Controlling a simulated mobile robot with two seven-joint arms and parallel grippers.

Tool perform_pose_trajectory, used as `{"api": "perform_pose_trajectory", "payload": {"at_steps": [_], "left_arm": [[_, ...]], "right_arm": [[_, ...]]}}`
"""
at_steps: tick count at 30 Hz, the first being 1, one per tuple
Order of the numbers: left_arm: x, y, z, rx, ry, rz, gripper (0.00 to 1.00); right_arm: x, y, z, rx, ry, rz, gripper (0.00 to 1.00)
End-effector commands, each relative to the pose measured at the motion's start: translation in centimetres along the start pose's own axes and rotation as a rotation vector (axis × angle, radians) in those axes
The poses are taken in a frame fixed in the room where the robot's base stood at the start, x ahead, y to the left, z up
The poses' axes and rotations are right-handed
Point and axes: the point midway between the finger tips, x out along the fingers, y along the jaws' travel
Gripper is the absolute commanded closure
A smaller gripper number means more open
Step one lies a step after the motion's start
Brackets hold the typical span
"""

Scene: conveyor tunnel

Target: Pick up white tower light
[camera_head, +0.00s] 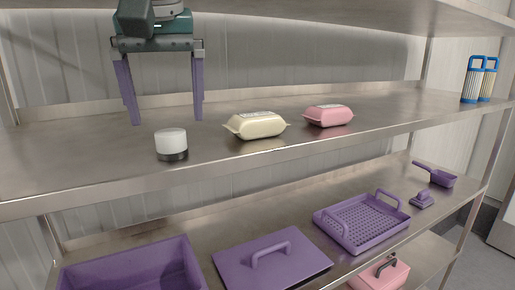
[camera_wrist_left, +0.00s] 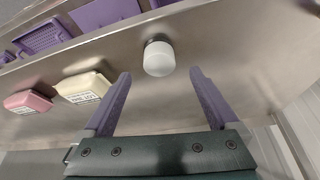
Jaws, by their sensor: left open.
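The white tower light (camera_head: 171,143) is a short white cylinder on a dark base. It stands upright on the upper steel shelf near its front edge, at the left. In the left wrist view the white tower light (camera_wrist_left: 158,58) is beyond the fingertips, roughly in line with the gap between them. My left gripper (camera_head: 165,121) has two purple fingers pointing down, spread wide and empty, behind and apart from the light. Its fingers also show in the left wrist view (camera_wrist_left: 160,76). My right gripper is in neither view.
A cream package (camera_head: 256,125) and a pink package (camera_head: 329,115) lie right of the light on the same shelf. Blue-topped containers (camera_head: 473,80) stand at the far right. The lower shelf holds a purple bin (camera_head: 135,272), lid (camera_head: 270,262) and basket (camera_head: 362,222).

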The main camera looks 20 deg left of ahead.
Motion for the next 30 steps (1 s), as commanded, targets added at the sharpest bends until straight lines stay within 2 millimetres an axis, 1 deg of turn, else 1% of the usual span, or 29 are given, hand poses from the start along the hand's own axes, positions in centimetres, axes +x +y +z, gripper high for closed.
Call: {"api": "perform_pose_trajectory", "payload": {"at_steps": [6, 9, 17, 30], "left_arm": [[3.6, -0.1, 1.1, 0.001, -0.002, 0.002, 0.06], [4.8, -0.1, 0.9, -0.001, -0.002, 0.001, 0.06], [4.8, -0.1, 0.7, 0.001, -0.001, 0.003, 0.07], [4.8, -0.1, 0.7, 0.000, -0.001, 0.003, 0.57]], "right_arm": [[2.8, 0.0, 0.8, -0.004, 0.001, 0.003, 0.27], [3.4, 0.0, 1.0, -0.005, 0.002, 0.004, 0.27], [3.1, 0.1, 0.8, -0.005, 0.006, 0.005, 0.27], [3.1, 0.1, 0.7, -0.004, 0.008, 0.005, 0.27]]}}
